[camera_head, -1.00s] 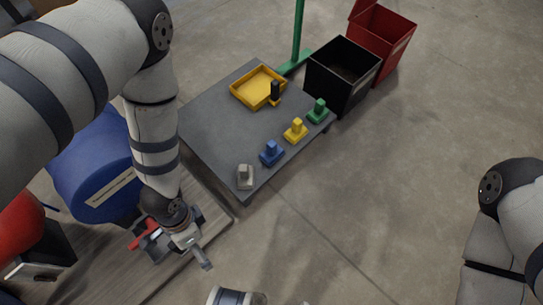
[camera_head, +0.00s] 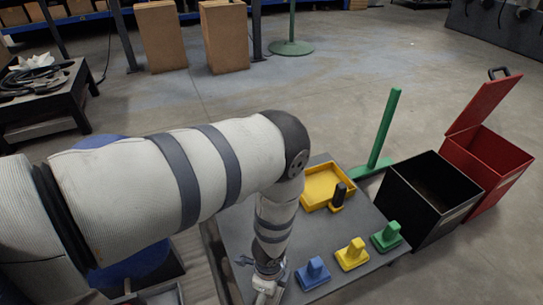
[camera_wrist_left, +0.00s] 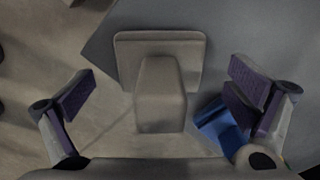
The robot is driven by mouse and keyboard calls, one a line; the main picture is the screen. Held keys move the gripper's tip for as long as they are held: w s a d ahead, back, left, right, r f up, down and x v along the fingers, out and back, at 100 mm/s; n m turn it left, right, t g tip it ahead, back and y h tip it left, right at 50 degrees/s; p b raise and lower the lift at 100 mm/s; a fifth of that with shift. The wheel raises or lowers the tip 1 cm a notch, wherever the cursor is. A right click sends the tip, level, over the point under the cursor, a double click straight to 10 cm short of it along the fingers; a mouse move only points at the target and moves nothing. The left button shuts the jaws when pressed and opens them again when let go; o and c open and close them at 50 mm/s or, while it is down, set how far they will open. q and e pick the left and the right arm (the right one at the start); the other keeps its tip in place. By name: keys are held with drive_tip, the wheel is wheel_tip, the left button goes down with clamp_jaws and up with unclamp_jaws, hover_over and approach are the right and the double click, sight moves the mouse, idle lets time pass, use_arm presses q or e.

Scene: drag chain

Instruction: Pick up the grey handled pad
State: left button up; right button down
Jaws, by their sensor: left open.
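In the left wrist view the grey handled pad (camera_wrist_left: 160,48) has a square base and a block handle rising toward the camera. It sits at the corner of the dark grey table, between the spread fingers of my left gripper (camera_wrist_left: 163,92). The fingers are open, with a gap on both sides of the handle, and do not touch it. In the head view my left gripper (camera_head: 268,287) is at the table's near edge, at the picture's bottom, and I cannot make out the grey pad there.
A blue handled pad (camera_head: 313,273) stands close to the right of my left gripper. Black (camera_head: 408,213) and red (camera_head: 500,182) bins stand to the right.

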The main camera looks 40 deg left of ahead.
use_arm(q)
drive_tip(key=shift+s+f, duration=0.1)
drive_tip(key=shift+f, duration=0.85)
drive_tip(key=shift+r, duration=0.2)
use_arm(e)
drive_tip(key=shift+s+f, duration=0.1)
drive_tip(key=shift+f, duration=0.15)
use_arm(q)
drive_tip(key=shift+a, duration=0.1)
drive_tip(key=c, duration=1.4)
wheel_tip(320, 180, up, 3)
drive_tip(key=shift+f+p, duration=0.1)
drive_tip(key=shift+p, duration=0.65)
drive_tip(key=s+d+r+p, duration=0.2)
drive_tip(key=s+r, duration=0.1)
drive_tip(key=s, duration=0.1)
drive_tip(key=s+d+r+p, duration=0.2)
drive_tip(key=s+r, duration=0.1)
drive_tip(key=s, duration=0.1)
drive_tip(key=s+d+r+p, duration=0.2)
drive_tip(key=s+r+p, duration=0.1)
drive_tip(key=s+r, duration=0.1)
drive_tip(key=shift+s+d+r, duration=0.1)
drive_tip(key=shift+s+d, duration=0.05)
drive_tip(key=shift+d, duration=0.15)
use_arm(e)
drive_tip(key=w+r+t, duration=0.1)
drive_tip(key=w+r, duration=0.2)
drive_tip(key=r, duration=0.4)
